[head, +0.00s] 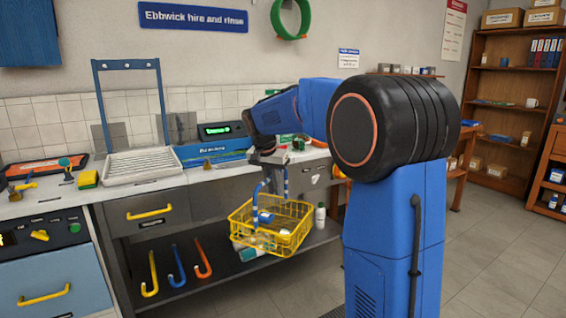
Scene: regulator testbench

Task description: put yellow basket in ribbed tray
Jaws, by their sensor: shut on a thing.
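The yellow basket (293,236) is a wire basket with a blue and white handle, hanging in the air in front of the bench. My gripper (268,160) is shut on the top of its handle; the fingertips are small and partly hidden. A small blue item (265,217) shows inside the basket. The ribbed tray (146,176) is a pale, ridged tray on the bench top to the left of the basket. A blue upright frame stands over its back. The tray's surface looks empty.
A yellow sponge-like block (88,179) and small tools lie left of the tray. A blue tray (212,152) and a dark display unit (221,131) stand right of it.

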